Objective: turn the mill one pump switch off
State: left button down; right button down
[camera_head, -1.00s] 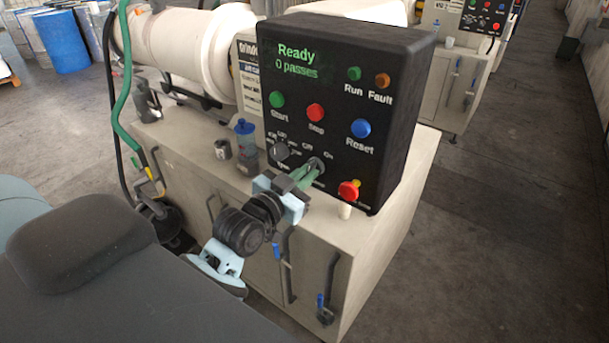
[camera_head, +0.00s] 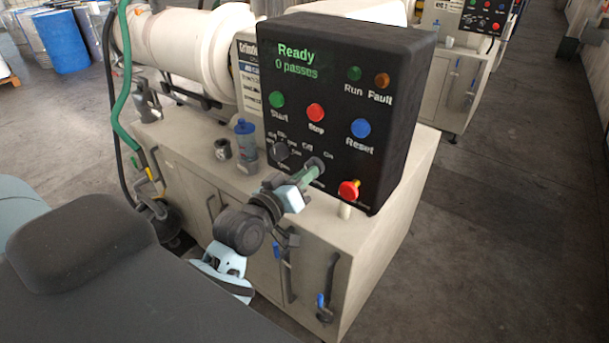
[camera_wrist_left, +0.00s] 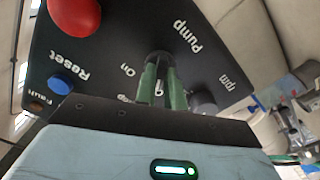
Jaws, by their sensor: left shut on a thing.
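The mill one control panel (camera_head: 335,110) is a black box with a green "Ready" and "0 passes" display. Its pump switch (camera_head: 317,162) is a dark knob low on the panel, beside the "On" and "Off" words. In the left wrist view the switch (camera_wrist_left: 159,58) sits between the green fingers, near the "Pump" label. My left gripper (camera_head: 308,172) is shut on it, and its fingers (camera_wrist_left: 163,82) hide much of the knob. I cannot tell exactly which way its pointer faces. My right gripper is not in view.
A second dark knob (camera_head: 281,151), by "rpm" in the wrist view, is close to the left. A red mushroom button (camera_head: 349,189) is close to the right. Start (camera_head: 277,99), Stop (camera_head: 316,113) and Reset (camera_head: 361,128) buttons are above. A blue-capped bottle (camera_head: 246,145) stands on the cabinet.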

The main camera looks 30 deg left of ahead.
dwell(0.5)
pick_arm(q)
jog(key=c, duration=1.5)
grip_release()
jog(key=shift+s, duration=0.1)
